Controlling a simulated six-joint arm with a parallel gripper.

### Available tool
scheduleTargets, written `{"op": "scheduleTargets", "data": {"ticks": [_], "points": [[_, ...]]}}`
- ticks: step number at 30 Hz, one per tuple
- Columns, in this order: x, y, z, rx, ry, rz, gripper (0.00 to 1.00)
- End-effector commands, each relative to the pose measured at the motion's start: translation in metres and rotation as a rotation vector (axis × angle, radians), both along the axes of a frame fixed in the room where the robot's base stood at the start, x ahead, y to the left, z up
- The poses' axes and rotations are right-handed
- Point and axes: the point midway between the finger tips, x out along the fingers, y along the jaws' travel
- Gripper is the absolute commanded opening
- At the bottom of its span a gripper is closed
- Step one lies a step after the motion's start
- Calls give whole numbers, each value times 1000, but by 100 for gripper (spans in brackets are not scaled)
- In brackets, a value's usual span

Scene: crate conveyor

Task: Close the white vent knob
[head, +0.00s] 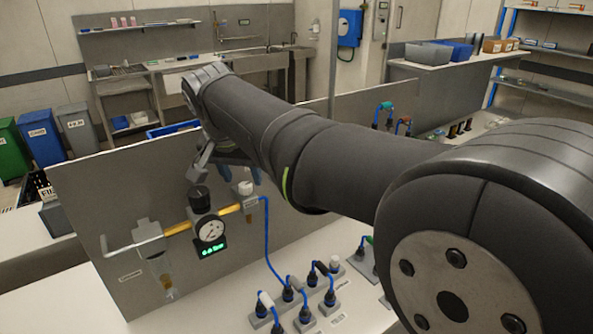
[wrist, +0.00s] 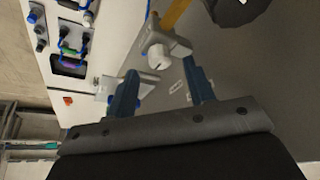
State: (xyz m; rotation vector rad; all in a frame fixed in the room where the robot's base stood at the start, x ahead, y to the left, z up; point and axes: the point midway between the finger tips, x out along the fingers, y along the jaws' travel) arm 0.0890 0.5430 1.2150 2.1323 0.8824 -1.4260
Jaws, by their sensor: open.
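The white vent knob (head: 246,187) sits on a grey fitting at the right end of the yellow pipe on the panel. In the wrist view the white knob (wrist: 158,58) lies between and just beyond the tips of my two blue fingers. My gripper (wrist: 160,72) is open, with one finger to each side of the knob's line. I see no clear contact with the knob. In the head view my arm hides most of the gripper, which is above and behind the knob.
A black knob (head: 199,197) stands left of the white one, above a round gauge (head: 210,228) with a green display. A blue hose (head: 268,240) runs down from the fitting. Blue-hosed connectors (head: 288,293) stand on the white bench. The grey panel (head: 110,190) rises close behind.

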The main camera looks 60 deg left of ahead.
Motion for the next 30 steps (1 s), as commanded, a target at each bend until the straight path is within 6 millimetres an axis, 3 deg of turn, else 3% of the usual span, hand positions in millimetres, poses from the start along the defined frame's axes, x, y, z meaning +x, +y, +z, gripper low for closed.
{"op": "scheduleTargets", "data": {"ticks": [6,16,23,30], "points": [[6,6,-21,0,0,0,49],[7,7,-24,1,-1,0,49],[7,7,-24,1,-1,0,6],[7,7,-23,2,0,12,4]]}}
